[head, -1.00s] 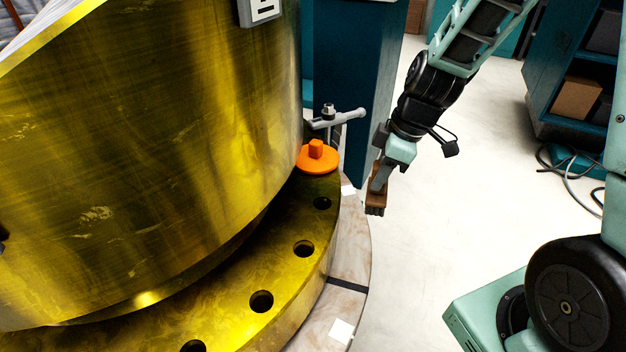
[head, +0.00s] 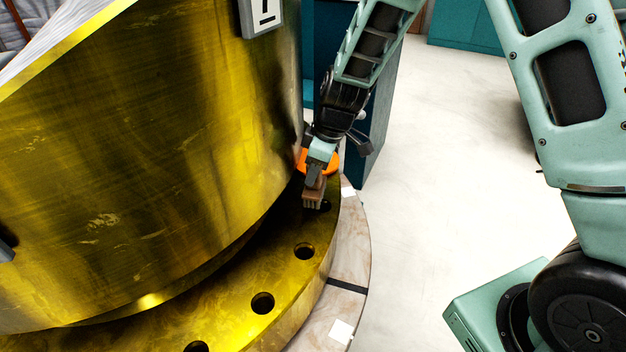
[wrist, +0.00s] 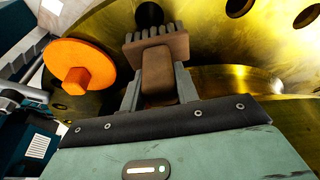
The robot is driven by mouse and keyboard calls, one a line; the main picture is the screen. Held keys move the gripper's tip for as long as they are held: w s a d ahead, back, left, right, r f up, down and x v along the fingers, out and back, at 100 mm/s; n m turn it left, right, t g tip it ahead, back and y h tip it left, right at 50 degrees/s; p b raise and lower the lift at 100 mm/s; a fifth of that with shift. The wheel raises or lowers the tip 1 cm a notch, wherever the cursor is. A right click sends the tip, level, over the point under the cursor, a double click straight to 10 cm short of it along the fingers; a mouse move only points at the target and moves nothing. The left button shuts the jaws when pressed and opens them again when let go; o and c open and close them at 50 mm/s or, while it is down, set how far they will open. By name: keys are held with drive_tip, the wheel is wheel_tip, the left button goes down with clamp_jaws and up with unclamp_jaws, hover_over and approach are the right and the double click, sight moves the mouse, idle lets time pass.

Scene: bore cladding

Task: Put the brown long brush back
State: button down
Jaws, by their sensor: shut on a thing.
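The brown brush (head: 313,199) is in my gripper (head: 315,182), over the brass flange (head: 285,270) near one of its bolt holes. In the wrist view the brown brush (wrist: 160,50) lies between the two grey fingers of my gripper (wrist: 158,85), with its bristles pointing away toward a dark hole (wrist: 149,14). My gripper is shut on the brush. Whether the bristles touch the flange, I cannot tell.
An orange plug (wrist: 78,66) sits on the flange left of the brush in the wrist view; in the head view the orange plug (head: 331,163) is partly behind my wrist. The tall brass cylinder (head: 150,130) rises at left. Pale floor (head: 430,170) is clear at right.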

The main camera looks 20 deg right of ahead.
drive_tip(key=shift+d+x, duration=0.15)
drive_tip(key=shift+x, duration=0.65)
drive_tip(key=shift+d+x, duration=0.1)
drive_tip(key=shift+x, duration=0.7)
drive_tip(key=shift+s+f, duration=0.1)
drive_tip(key=shift+s, duration=0.05)
drive_tip(key=shift+f+b, duration=0.15)
drive_tip(key=shift+b, duration=0.25)
drive_tip(key=c, duration=1.1)
unclamp_jaws()
drive_tip(key=shift+o, duration=0.2)
drive_tip(key=w+a+p+v, duration=0.1)
drive_tip(key=p+v, duration=0.2)
drive_tip(key=v, duration=1.4)
drive_tip(key=s+a+r+m+g, duration=0.1)
drive_tip(key=s+a, duration=0.3)
drive_tip(key=s, duration=0.2)
drive_tip(key=s+a+r, duration=0.1)
drive_tip(key=s+a, duration=0.2)
drive_tip(key=s, duration=0.3)
drive_tip(key=s+a+m+h, duration=0.1)
drive_tip(key=s+m+h, duration=0.1)
drive_tip(key=s, duration=1.5)
wheel_tip(320, 180, up, 13)
drive_tip(key=p, duration=1.3)
drive_tip(key=shift+a+r+m+g, duration=0.2)
drive_tip(key=shift+m+g, duration=0.1)
drive_tip(key=shift+g, duration=0.1)
